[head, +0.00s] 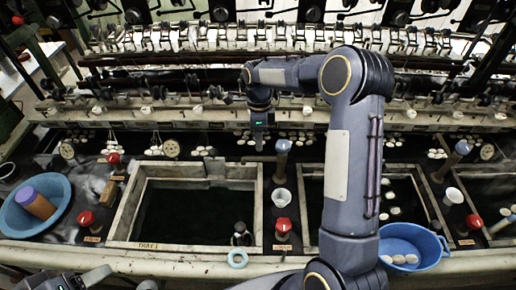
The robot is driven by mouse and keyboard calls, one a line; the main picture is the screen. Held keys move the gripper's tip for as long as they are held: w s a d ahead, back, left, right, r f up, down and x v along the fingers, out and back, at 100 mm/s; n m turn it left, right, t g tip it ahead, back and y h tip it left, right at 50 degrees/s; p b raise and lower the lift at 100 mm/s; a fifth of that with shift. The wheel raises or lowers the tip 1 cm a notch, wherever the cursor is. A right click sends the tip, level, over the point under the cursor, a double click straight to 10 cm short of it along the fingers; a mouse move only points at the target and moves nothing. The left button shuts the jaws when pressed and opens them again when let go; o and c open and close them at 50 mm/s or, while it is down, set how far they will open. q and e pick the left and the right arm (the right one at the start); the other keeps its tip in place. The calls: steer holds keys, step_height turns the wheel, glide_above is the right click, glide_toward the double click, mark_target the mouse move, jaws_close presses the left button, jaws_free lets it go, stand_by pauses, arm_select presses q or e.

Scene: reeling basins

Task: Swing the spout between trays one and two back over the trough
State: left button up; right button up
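Tray one (128,200) is a wooden-rimmed basin of dark water with a "TRAY 1" label on its front edge. Tray two (312,215) is to its right, partly hidden by my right arm. Between them stands the spout (283,148), a short upright pipe with a blue-grey top, behind a white cup (281,197) and a red knob (283,225). The dark trough (232,140) runs behind the trays. My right gripper (259,147) points down just left of the spout's top; its finger gap is unclear. My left gripper (85,279) is partly cut off at the bottom left.
A blue bowl (62,190) with a brown cylinder stands left of tray one. A blue basin (432,247) with white cocoons is at right. Another spout (462,148) stands beyond tray two. A pale blue ring (238,266) lies on the front ledge. Reeling machinery crosses the back.

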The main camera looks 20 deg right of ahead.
mark_target(264, 160)
steer(key=f, duration=0.1)
steer(key=f+b, duration=0.1)
steer(key=f, duration=0.1)
steer(key=f+b, duration=0.1)
steer(key=f, duration=0.1)
steer(key=shift+s+a, duration=0.2)
steer(key=shift+s, duration=0.15)
steer(key=shift+s+a+f+b, duration=0.1)
steer(key=shift+s+f+b, duration=0.05)
steer(key=shift+f+b, duration=0.45)
steer(key=shift+r, duration=0.1)
steer(key=shift+c, duration=0.5)
jaws_close()
